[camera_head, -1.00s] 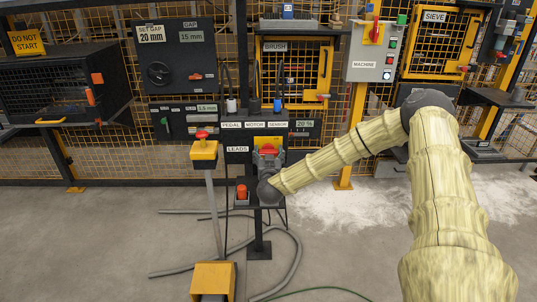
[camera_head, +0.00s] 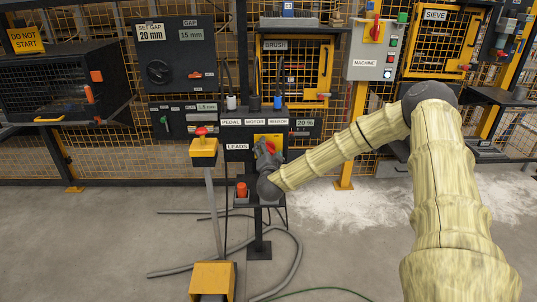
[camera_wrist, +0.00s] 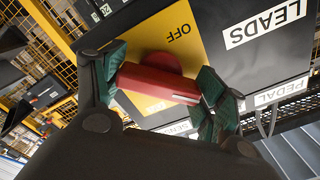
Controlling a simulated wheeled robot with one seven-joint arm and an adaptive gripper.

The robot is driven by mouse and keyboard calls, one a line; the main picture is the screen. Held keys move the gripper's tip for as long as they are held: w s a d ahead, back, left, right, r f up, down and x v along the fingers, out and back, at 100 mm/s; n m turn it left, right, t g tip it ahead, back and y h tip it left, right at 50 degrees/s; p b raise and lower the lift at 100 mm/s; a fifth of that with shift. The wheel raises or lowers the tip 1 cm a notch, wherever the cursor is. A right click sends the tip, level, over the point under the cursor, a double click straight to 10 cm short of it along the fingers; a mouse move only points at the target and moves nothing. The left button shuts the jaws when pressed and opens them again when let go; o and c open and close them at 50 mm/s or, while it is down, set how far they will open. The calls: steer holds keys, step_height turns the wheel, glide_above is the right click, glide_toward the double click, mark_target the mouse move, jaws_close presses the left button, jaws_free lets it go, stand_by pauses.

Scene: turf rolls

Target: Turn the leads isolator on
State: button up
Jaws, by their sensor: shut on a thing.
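The leads isolator has a yellow plate (camera_head: 262,138) on a black box marked LEADS, with a red handle (camera_head: 271,147) partly hidden by my gripper (camera_head: 267,158) in the head view. In the wrist view the red handle (camera_wrist: 150,84) lies across the yellow plate (camera_wrist: 148,42), and the word OFF shows upside down on the plate. My gripper (camera_wrist: 162,84) is shut on the handle, one green-padded finger at each end. A white mark shows near the handle's right end. The lower part of the plate is partly covered.
Cable plugs (camera_head: 254,103) stand on top of the leads box. A red button (camera_head: 242,190) sits just below left, and a yellow post box with a red knob (camera_head: 203,150) stands left. The grey machine box (camera_head: 375,55) is at right, above white powder on the floor.

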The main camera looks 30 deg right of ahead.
steer(key=m+b, duration=0.2)
steer(key=m, duration=0.2)
steer(key=shift+f+m, duration=0.15)
steer(key=shift+m, duration=0.15)
steer(key=shift+m+b, duration=1.55)
steer(key=shift+m, duration=0.65)
steer(key=shift+d, duration=0.1)
steer(key=shift+s, duration=0.1)
steer(key=o, duration=1)
